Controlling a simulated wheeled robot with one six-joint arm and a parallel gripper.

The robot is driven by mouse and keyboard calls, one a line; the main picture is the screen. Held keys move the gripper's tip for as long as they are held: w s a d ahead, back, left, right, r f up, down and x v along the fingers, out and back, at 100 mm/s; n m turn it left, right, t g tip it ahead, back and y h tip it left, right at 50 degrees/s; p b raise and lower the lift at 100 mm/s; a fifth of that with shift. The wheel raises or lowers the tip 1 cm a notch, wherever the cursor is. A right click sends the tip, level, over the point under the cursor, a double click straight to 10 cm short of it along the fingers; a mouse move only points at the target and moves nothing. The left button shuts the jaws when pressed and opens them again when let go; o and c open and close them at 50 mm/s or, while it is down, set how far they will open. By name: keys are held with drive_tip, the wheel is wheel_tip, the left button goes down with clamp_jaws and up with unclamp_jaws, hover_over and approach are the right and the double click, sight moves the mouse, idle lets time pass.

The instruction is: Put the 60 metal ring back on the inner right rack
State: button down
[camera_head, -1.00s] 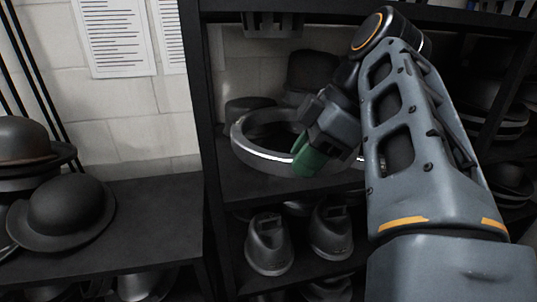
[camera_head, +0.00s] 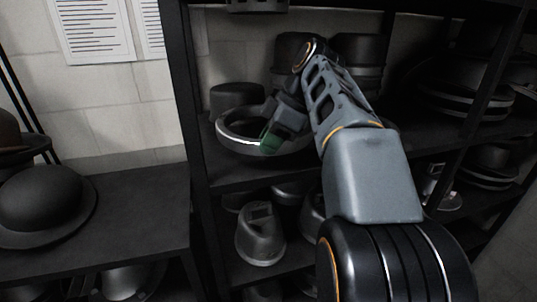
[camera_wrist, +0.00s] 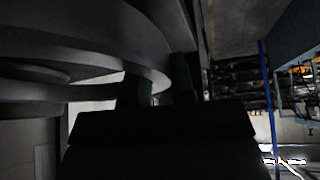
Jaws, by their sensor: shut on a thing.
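A metal ring (camera_head: 236,142) with a bright band shows in the head view, inside the rack bay at the left of the shelving. My gripper (camera_head: 270,143), with green fingertips, is shut on the near side of the ring. In the wrist view the ring's dark curved rim (camera_wrist: 120,72) fills the upper left, and my gripper (camera_wrist: 160,92) meets it at its edge. The ring lies roughly level at the shelf (camera_head: 228,178); whether it rests on the shelf I cannot tell. My arm hides its right part.
Dark hat blocks (camera_head: 236,97) stand behind the ring. A black upright (camera_head: 187,95) bounds the bay on the left. Metal hat forms (camera_head: 260,235) sit on the shelf below. Stacked rings (camera_head: 465,100) lie in the bay at right. A bowler hat (camera_head: 45,200) is on the left table.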

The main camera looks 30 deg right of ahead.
sight(269, 168)
drive_tip(key=shift+w+d+f+p, duration=0.1)
drive_tip(key=shift+w+f+p, duration=0.15)
drive_tip(key=shift+f, duration=0.5)
drive_tip(key=shift+w+f+p, duration=0.1)
drive_tip(key=shift+w+f, duration=0.1)
drive_tip(key=shift+f, duration=1.1)
drive_tip(key=c, duration=1)
unclamp_jaws()
drive_tip(key=shift+f, duration=0.1)
drive_tip(key=shift+o, duration=0.2)
drive_tip(key=v, duration=1.2)
drive_tip(key=shift+d, duration=0.1)
drive_tip(key=shift+s, duration=0.1)
